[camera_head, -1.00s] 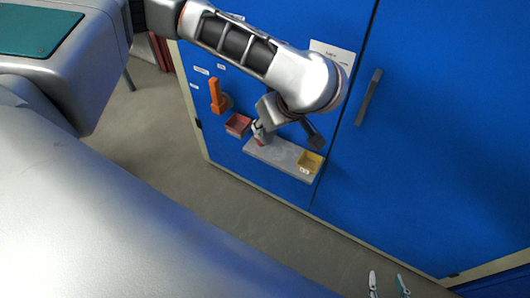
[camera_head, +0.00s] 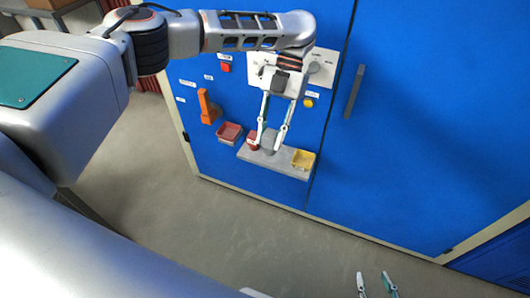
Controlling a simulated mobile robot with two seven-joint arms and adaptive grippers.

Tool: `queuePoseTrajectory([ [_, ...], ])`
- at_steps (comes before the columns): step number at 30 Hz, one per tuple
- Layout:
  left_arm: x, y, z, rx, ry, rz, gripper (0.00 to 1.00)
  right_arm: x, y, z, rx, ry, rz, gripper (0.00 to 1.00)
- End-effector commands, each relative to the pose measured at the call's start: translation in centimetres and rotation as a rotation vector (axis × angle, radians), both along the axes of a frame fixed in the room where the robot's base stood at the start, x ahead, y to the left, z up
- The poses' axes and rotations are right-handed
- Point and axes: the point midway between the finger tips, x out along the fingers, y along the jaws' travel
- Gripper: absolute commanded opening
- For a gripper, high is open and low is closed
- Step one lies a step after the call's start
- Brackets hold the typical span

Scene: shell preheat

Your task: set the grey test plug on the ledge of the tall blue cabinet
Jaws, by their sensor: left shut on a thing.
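The tall blue cabinet (camera_head: 415,130) fills the middle and right of the view. Its grey ledge (camera_head: 282,167) sticks out low on the left door. My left gripper (camera_head: 269,146) is in front of the ledge, fingers pointing down. It is shut on the grey test plug (camera_head: 268,140), which shows between the fingertips. The plug's lower end looks close to the ledge; I cannot tell if it touches. My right gripper (camera_head: 376,287) shows only as two separated fingertips at the bottom edge, open and empty, far below the ledge.
A red cup-like thing (camera_head: 253,140) is just left of the plug. An orange handle (camera_head: 206,106), a red button (camera_head: 226,67) and a yellow button (camera_head: 308,102) are above.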

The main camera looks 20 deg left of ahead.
Motion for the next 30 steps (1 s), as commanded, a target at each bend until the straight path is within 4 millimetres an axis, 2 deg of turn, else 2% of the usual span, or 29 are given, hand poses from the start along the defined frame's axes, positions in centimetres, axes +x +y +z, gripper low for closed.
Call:
queuePoseTrajectory([
  [1,0.6,-0.2,-0.6,-0.005,0.005,0.162,0.0,0.0,0.0,0.0,-0.001,0.0,0.001,0.4],
  [6,3.3,-1.0,-1.9,-0.001,0.005,0.711,0.0,0.0,-0.1,0.0,-0.002,0.0,0.001,0.4],
  [15,8.4,-0.1,-3.5,0.002,0.0,1.493,0.0,-0.1,0.0,-0.1,-0.002,0.002,0.002,0.4],
  [24,13.1,1.2,-3.0,-0.002,-0.002,2.058,0.0,-0.2,0.0,-0.2,-0.002,0.006,0.002,0.4],
  [30,15.0,1.7,-2.1,0.001,-0.003,2.287,0.0,-0.2,0.0,-0.2,-0.002,0.006,0.002,0.4],
])
